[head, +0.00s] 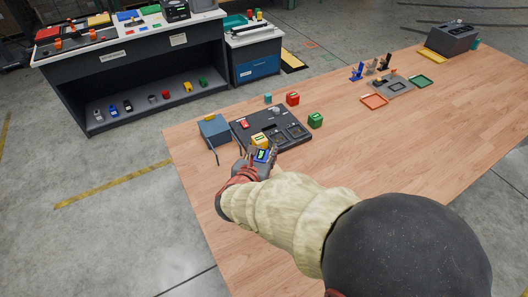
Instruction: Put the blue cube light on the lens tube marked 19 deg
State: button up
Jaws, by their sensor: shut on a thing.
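My gripper (263,154) is at the near edge of a dark board, shut on a small blue block with a dark top, which looks like the blue cube light (264,157). Its lower part is hidden by the fingers and my arm. A yellow cube (259,140) is just behind it, on the board. I cannot make out which thing is the lens tube marked 19 deg; no such marking is readable. Small upright blue (357,71), beige (371,67) and black (385,62) pieces stand farther back on the table, too small to identify.
The dark board (240,118) has square recesses. The table's right front is clear.

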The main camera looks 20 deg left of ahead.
dwell(0.3)
jog(key=o, duration=1.4)
jog(key=shift+r, duration=0.15)
jog(key=shift+s+r, duration=0.2)
jog(key=shift+s, duration=0.15)
jog(key=p+v, duration=0.1)
jog(key=v, duration=1)
jog(key=shift+s+p, duration=0.15)
jog(key=shift+p, duration=0.2)
